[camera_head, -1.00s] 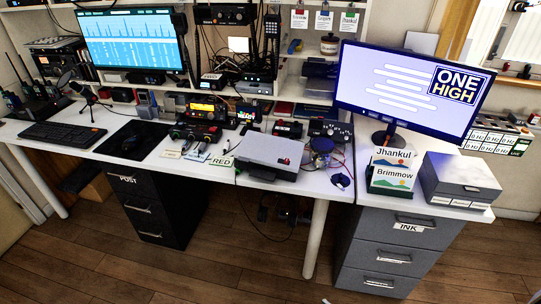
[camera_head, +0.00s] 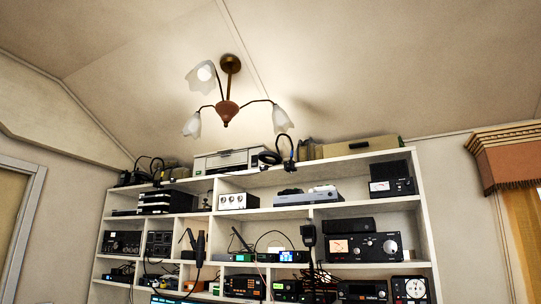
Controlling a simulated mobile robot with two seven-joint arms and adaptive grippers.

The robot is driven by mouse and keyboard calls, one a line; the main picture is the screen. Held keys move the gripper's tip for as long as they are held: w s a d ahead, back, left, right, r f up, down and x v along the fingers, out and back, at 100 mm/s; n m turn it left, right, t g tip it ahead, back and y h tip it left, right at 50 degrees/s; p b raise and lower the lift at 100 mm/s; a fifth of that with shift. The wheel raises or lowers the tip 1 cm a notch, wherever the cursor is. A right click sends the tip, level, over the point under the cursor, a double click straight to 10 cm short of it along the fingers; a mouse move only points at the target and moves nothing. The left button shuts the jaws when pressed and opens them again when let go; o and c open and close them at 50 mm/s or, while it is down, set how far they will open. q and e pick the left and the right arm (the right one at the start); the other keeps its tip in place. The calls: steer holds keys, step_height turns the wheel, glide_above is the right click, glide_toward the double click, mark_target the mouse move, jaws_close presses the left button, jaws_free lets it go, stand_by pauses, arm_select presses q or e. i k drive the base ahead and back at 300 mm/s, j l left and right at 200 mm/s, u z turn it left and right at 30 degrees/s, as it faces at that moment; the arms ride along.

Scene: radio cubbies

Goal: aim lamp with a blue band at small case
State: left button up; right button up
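Two dark clamp-on objects that look like small lamps are at the top edge of the white shelving: one at the left (camera_head: 157,166) and one near the middle (camera_head: 289,152). They are too small and dark for me to make out a blue band on either. I cannot pick out a small case for certain. Neither of my grippers is in view.
A ceiling light (camera_head: 228,108) with white glass shades hangs above. The white shelving unit (camera_head: 426,222) holds several radios. A printer-like box (camera_head: 226,160) and a tan case (camera_head: 361,146) sit on top. A curtain (camera_head: 526,215) hangs at right.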

mark_target(261, 157)
steer(key=i+j, duration=1)
steer(key=i+l+z, duration=0.05)
steer(key=i, duration=0.05)
